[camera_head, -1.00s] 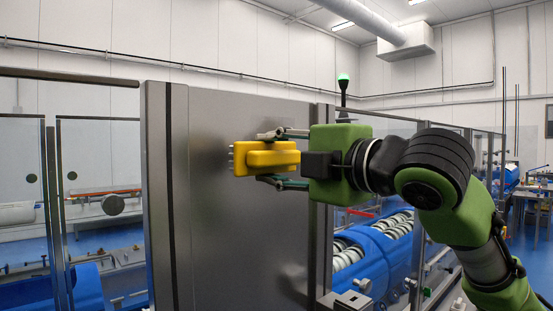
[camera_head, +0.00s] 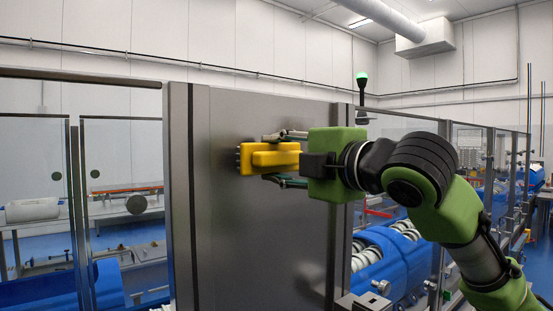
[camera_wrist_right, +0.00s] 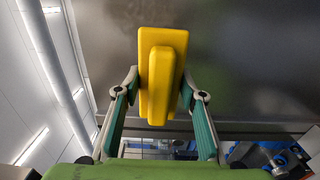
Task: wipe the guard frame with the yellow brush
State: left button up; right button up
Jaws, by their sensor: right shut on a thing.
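The yellow brush (camera_head: 270,157) is held sideways in front of a broad grey metal panel (camera_head: 265,240), its dark bristles pointing left. The upright grey post (camera_head: 180,210) of the guard frame stands at the panel's left edge, left of the bristles. I cannot tell whether the bristles touch metal. My right gripper (camera_head: 283,158) is shut on the brush's yellow handle. In the right wrist view the brush (camera_wrist_right: 153,95) sits between the fingers (camera_wrist_right: 160,100), with the grey panel (camera_wrist_right: 245,60) behind it. My left gripper is not in view.
Clear panes (camera_head: 122,160) with dark uprights stand left of the post. Blue machinery (camera_head: 385,250) with white rollers lies behind the frame at right. A stalk with a green lamp (camera_head: 361,78) rises behind the panel.

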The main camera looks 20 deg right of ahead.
jog(key=shift+p+x, duration=0.5)
jog(key=shift+x, duration=0.4)
